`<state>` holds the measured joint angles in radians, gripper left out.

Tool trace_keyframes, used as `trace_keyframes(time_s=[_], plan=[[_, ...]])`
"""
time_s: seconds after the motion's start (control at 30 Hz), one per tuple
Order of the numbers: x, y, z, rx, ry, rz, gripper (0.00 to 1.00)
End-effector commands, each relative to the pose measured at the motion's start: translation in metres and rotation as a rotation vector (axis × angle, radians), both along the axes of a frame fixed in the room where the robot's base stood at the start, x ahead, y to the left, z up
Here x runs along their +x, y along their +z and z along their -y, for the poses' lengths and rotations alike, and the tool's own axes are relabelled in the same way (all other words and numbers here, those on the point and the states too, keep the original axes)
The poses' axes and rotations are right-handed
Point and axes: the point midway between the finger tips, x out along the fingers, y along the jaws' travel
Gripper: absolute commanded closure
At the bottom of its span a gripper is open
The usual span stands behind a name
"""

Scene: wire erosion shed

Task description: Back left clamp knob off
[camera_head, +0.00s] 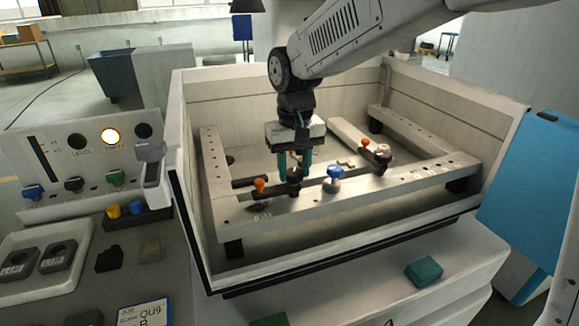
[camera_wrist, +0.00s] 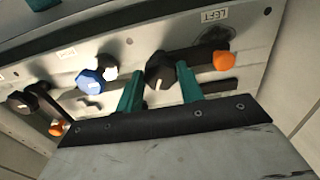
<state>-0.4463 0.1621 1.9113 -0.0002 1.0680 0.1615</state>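The left clamp's black knob (camera_head: 294,184) stands on the near metal rail (camera_head: 405,187), beside an orange-tipped piece (camera_head: 260,187). My gripper (camera_head: 295,171) points down over this knob with its teal fingers spread to either side. In the wrist view the black knob (camera_wrist: 159,69) sits between the two fingertips (camera_wrist: 160,72), with narrow gaps seen at its sides. Whether either finger touches it is hard to tell. A label reading LEFT (camera_wrist: 213,16) is upside down on the rail close by.
A blue knob (camera_head: 334,174) stands close to the right of my gripper on the rail. Another orange-tipped clamp (camera_head: 366,143) is farther right. High tank walls (camera_head: 182,140) surround the rails. A control panel (camera_head: 92,150) is at left, and a teal block (camera_head: 424,271) lies on the front ledge.

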Motion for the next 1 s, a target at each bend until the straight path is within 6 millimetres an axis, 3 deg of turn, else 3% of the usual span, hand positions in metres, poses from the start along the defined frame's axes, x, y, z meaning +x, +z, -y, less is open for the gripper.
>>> trace_keyframes(time_s=[0.03, 0.07, 0.1, 0.17, 0.47, 1.0], plan=[[0.0, 0.0, 0.0, 0.0, 0.001, 0.0, 0.85], [-0.001, 0.0, -0.015, 0.0, 0.007, -0.001, 0.84], [0.0, 0.0, -0.009, 0.001, 0.003, 0.0, 0.78], [-0.001, 0.0, -0.006, 0.002, 0.005, 0.0, 0.85], [-0.002, 0.0, -0.003, 0.004, 0.097, -0.002, 0.85], [-0.002, 0.0, -0.003, 0.004, 0.567, -0.002, 0.85]])
